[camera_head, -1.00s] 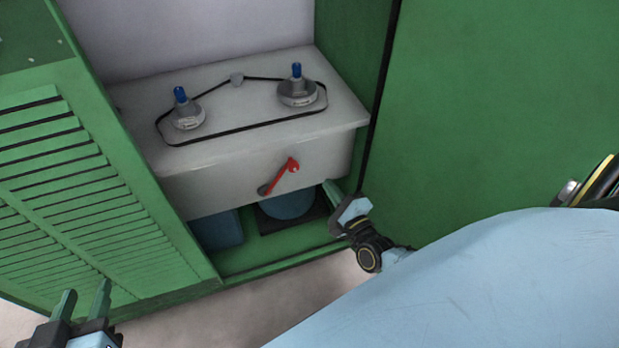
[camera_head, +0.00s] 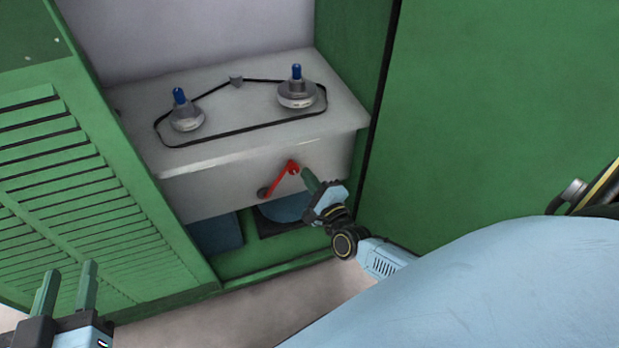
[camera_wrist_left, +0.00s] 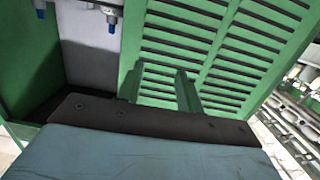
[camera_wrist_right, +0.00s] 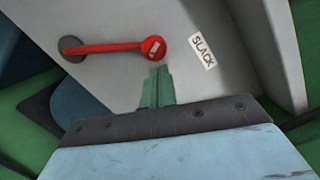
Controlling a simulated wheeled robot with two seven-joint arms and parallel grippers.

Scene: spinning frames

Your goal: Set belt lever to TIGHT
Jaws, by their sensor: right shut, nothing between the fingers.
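The red belt lever (camera_head: 280,178) is on the front face of the grey box (camera_head: 215,183). Its dark pivot is at lower left and its round knob at upper right. In the right wrist view the lever (camera_wrist_right: 110,47) points its knob at a white SLACK label (camera_wrist_right: 203,52). No TIGHT label shows. My right gripper (camera_head: 308,176) is shut and empty, its fingertips just right of and below the knob; it also shows in the right wrist view (camera_wrist_right: 157,75). Contact cannot be told. My left gripper (camera_head: 70,275) is open and empty at lower left, before the louvred door.
On the box top a black belt (camera_head: 240,126) runs around two pulleys with blue tops and past a small grey tensioner (camera_head: 236,81). The louvred green door (camera_head: 90,190) stands at left, a green panel (camera_head: 490,110) at right. Blue parts (camera_head: 215,235) sit below the box.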

